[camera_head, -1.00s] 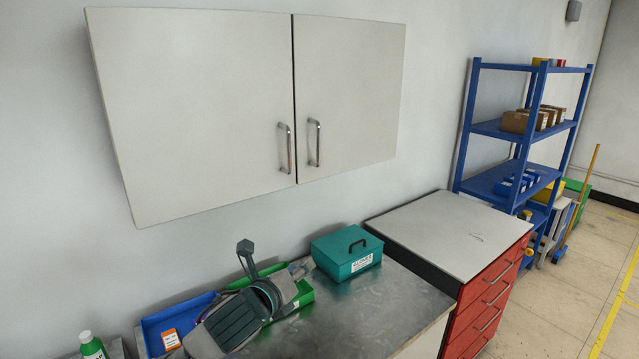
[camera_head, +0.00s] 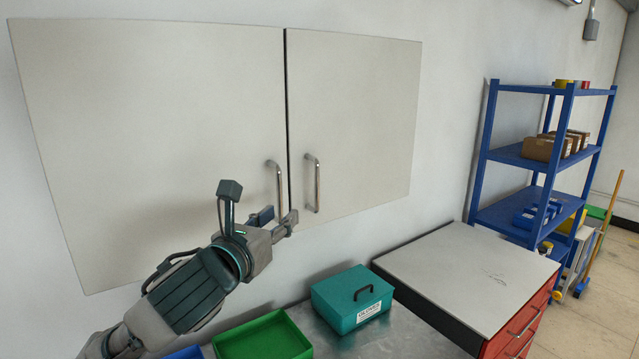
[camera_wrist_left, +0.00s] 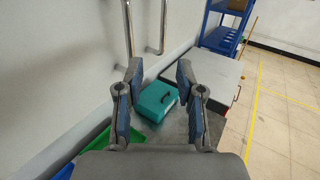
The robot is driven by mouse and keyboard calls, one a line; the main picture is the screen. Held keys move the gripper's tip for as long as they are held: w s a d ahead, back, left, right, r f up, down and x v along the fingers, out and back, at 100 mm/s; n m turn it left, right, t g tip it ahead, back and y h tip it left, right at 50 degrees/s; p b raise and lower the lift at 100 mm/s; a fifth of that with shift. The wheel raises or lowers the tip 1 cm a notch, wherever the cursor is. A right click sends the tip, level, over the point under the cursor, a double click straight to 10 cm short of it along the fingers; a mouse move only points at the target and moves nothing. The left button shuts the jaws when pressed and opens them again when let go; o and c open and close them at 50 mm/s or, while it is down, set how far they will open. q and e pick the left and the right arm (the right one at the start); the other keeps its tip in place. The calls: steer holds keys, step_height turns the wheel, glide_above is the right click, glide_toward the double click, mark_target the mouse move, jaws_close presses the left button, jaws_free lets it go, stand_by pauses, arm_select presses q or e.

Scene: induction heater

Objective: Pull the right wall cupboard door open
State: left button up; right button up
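The right wall cupboard door (camera_head: 360,110) is pale grey and looks shut, flush with the left door (camera_head: 150,130). Its upright metal handle (camera_head: 313,183) is near its lower left edge. The left door's handle (camera_head: 277,186) stands just left of it. My left gripper (camera_head: 280,218) is just below the handles, close to the lower end of the left one. In the left wrist view the gripper (camera_wrist_left: 160,85) is open with nothing between its fingers. The right door's handle (camera_wrist_left: 160,25) shows beyond the fingers there. My right gripper is in neither view.
A teal box (camera_head: 350,300) and a green bin (camera_head: 262,340) sit on the metal worktop below. A red drawer cabinet (camera_head: 465,275) stands to the right, then a blue shelf rack (camera_head: 480,165). The space before the right door looks clear.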

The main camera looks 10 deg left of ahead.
mark_target(316, 188)
arm_select(q)
steer(key=w+d+p, duration=0.1)
steer(key=w, duration=0.4)
steer(key=w+d+p, duration=0.1)
steer(key=w, duration=0.4)
steer(key=w+d+p, duration=0.1)
steer(key=w, duration=0.4)
steer(key=shift+d+r, duration=0.15)
steer(key=shift+d, duration=0.2)
steer(key=shift+w+a, duration=0.2)
steer(key=shift+w, duration=0.45)
steer(key=shift+d, duration=0.15)
steer(key=shift+d, duration=0.15)
jaws_close()
